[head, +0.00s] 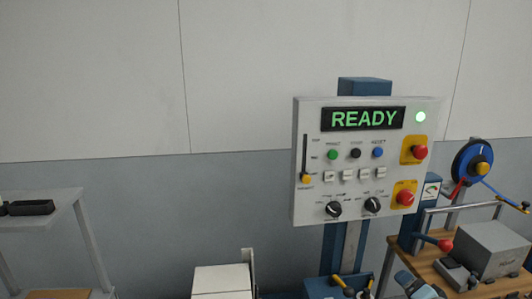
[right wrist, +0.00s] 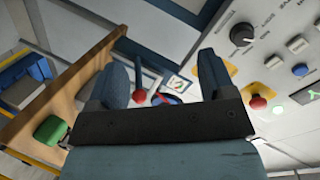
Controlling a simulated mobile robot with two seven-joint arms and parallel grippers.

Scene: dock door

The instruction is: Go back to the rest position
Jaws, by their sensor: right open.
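My right gripper (head: 420,285) shows only partly at the bottom edge of the head view, below and right of the control panel (head: 313,210). In the right wrist view its two blue-grey fingers (right wrist: 163,75) stand wide apart with nothing held between them. The panel also shows in the right wrist view (right wrist: 235,65), at the upper right and tilted. My left gripper is not in view.
At the right, a wooden bench (head: 425,268) carries a grey box (head: 485,247), a red-knobbed lever (head: 445,245) and a blue wheel (head: 473,163). A grey shelf (head: 65,205) stands at the left. A white box (head: 222,280) is low in the middle.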

